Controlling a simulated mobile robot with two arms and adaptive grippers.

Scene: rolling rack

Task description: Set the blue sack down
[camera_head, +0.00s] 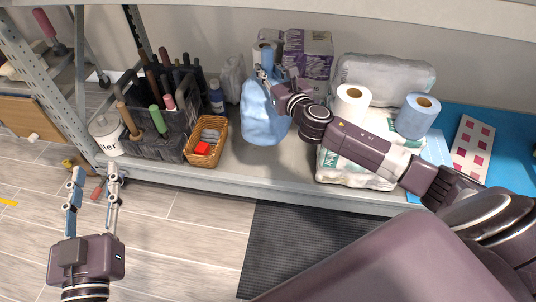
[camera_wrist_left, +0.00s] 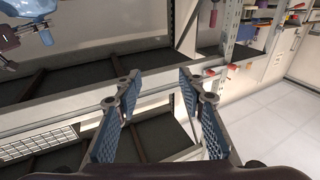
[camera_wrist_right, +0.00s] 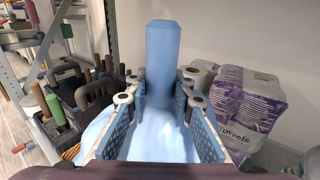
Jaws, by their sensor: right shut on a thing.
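The blue sack (camera_head: 264,112) is on or just above the grey shelf, between the wicker basket and the wrapped packs; I cannot tell whether its base touches. My right gripper (camera_head: 268,74) reaches in from the right and is shut on the sack's upper part. In the right wrist view the pale blue sack (camera_wrist_right: 162,135) lies between the fingers, with its taller blue neck (camera_wrist_right: 162,50) rising beyond them. My left gripper (camera_head: 96,180) is open and empty, in front of the shelf at the left. It is also empty in the left wrist view (camera_wrist_left: 157,85).
The wicker basket (camera_head: 222,142) with a red item stands left of the sack. A dark tool caddy (camera_head: 170,145) and white canister (camera_head: 103,132) are further left. Purple-white towel packs (camera_head: 307,52) stand behind, paper rolls (camera_head: 350,106) to the right. Shelf space is tight.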

